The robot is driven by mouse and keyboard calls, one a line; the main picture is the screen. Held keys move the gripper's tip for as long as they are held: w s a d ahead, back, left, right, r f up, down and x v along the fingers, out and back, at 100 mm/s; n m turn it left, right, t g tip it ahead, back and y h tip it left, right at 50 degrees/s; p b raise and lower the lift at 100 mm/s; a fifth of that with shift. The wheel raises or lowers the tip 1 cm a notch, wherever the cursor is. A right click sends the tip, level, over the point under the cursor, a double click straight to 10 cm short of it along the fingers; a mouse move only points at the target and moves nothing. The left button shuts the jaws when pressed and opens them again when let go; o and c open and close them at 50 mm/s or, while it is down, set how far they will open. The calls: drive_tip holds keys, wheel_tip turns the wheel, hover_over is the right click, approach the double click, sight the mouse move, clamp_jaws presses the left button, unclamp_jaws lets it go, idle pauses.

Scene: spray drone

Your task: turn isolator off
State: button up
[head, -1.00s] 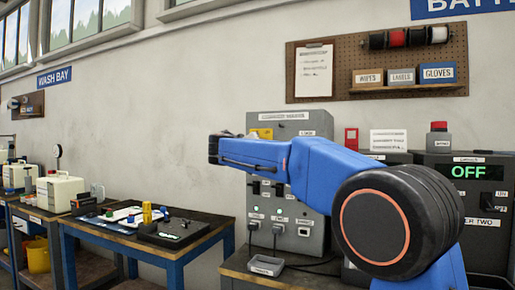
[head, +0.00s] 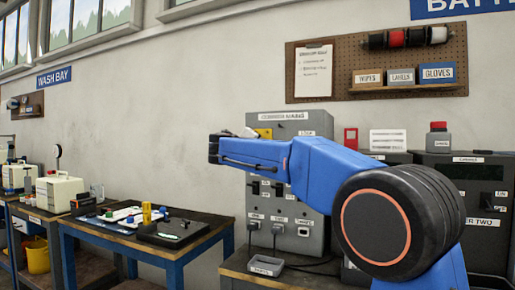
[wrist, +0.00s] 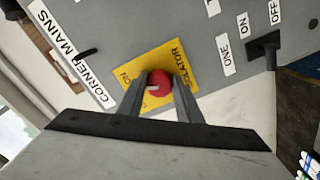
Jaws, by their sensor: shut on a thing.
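The isolator is a red round knob (wrist: 158,83) with a white mark, on a yellow plate (wrist: 180,60) lettered "ISOLATOR" and "ON". My gripper (wrist: 160,78) is shut on the knob, one finger on each side of it, in the wrist view. The plate sits on the grey corner mains panel (head: 297,116); its yellow edge (head: 264,133) shows in the head view. My arm hides the knob there. The panel's lamps are dark.
A switch labelled "ONE" with "ON" and "OFF" (wrist: 264,46) sits near the knob. A grey tray (head: 266,266) lies on the bench below the panel. A dark charger (head: 474,180) stands at right, its display blank. A drone workbench (head: 155,250) is at left.

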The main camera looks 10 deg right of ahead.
drive_tip(key=n, duration=1.2)
drive_tip(key=shift+r+n, duration=0.2)
drive_tip(key=shift+n, duration=0.1)
idle(0.4)
drive_tip(key=o, duration=1)
drive_tip(key=shift+a, duration=0.1)
drive_tip(key=shift+o, duration=0.2)
drive_tip(key=v, duration=1.7)
drive_tip(key=shift+s, duration=0.15)
